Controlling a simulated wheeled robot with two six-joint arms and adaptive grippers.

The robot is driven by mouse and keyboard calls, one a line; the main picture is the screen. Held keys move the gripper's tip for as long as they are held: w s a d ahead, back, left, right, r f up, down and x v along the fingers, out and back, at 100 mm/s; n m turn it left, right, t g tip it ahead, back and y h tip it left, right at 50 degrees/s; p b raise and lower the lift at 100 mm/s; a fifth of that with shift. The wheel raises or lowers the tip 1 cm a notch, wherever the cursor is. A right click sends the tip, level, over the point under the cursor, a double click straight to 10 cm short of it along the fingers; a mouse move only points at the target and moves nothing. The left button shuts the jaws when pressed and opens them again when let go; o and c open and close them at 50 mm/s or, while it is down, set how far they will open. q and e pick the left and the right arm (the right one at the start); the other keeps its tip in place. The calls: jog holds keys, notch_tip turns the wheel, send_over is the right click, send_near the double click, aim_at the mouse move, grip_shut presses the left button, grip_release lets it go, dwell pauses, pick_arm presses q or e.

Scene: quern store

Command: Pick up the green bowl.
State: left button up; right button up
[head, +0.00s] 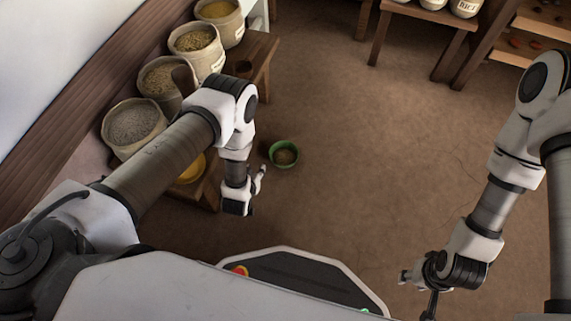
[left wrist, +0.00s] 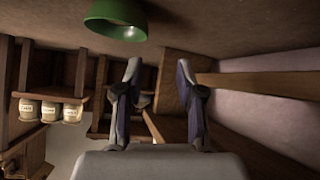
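The green bowl (head: 284,154) sits upright on the brown floor near the end of the wooden bench, its inside looking brownish. It also shows at the top edge of the left wrist view (left wrist: 112,12), partly cut off. My left gripper (head: 262,178) is just left of and slightly below the bowl in the head view, apart from it. In the left wrist view its two fingers (left wrist: 157,68) stand apart with nothing between them. My right gripper (head: 412,282) hangs at the lower right, far from the bowl; its finger opening is unclear.
A wooden bench (head: 262,52) along the left wall carries several sacks of grain (head: 134,123). A yellow round thing (head: 192,170) is partly hidden behind my left arm. A stool with jars (head: 420,14) and a shelf (head: 541,20) stand at the back right. The middle floor is clear.

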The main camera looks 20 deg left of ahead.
aim_at(270, 155)
pick_arm(q)
jog(key=w+f+t+b, duration=0.1)
jog(key=w+d+f+t+b, duration=0.1)
jog(key=w+f, duration=0.1)
jog(key=w+d+f+n+t, duration=0.1)
jog(key=f, duration=0.1)
jog(key=shift+w+f+b, duration=0.1)
jog(key=shift+w+b, duration=0.15)
jog(key=shift+b, duration=0.15)
jog(key=shift+y, duration=0.3)
jog(key=b+x, duration=0.5)
jog(key=x, duration=0.2)
jog(key=shift+w, duration=0.15)
jog(key=shift+w+r, duration=0.1)
jog(key=shift+r, duration=0.2)
grip_shut()
pick_arm(e)
notch_tip(270, 155, down, 9)
jog(key=shift+f, duration=0.15)
